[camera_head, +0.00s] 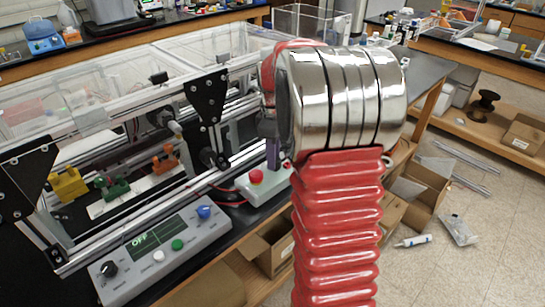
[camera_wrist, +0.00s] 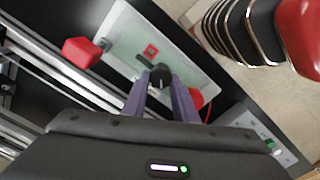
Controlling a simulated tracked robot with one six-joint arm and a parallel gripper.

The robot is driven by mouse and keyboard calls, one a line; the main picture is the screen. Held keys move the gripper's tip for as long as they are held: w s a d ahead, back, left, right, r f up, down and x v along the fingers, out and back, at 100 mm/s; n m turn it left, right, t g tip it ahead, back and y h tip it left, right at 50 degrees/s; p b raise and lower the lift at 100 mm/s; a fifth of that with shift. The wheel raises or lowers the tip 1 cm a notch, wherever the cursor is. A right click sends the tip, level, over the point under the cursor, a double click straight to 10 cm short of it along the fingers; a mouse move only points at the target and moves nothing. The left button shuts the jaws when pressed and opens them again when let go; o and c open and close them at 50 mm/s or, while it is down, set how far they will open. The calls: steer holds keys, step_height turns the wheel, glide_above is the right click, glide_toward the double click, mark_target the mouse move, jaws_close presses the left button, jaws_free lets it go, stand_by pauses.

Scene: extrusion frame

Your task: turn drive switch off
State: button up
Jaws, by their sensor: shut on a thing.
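A pale control box (camera_wrist: 190,62) carries a black rotary knob (camera_wrist: 160,75), which appears to be the drive switch, and a small red marking (camera_wrist: 151,50) beyond it. In the wrist view my gripper (camera_wrist: 161,83) has its two purple fingers closed around the knob's sides. In the head view the fingers (camera_head: 273,153) come down onto the small box (camera_head: 262,189) beside its red button (camera_head: 256,176); the knob is hidden there. The red button shows partly behind the right finger in the wrist view (camera_wrist: 196,97).
Aluminium rails, black brackets (camera_head: 208,97) and a clear cover surround the bench. A red block (camera_wrist: 82,50) sits near the box in the wrist view.

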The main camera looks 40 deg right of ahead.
steer(key=o, duration=1)
steer(key=shift+o, duration=0.2)
step_height(320, 180, up, 14)
steer(key=shift+f, duration=0.15)
steer(key=shift+w, duration=0.1)
stand_by(0.5)
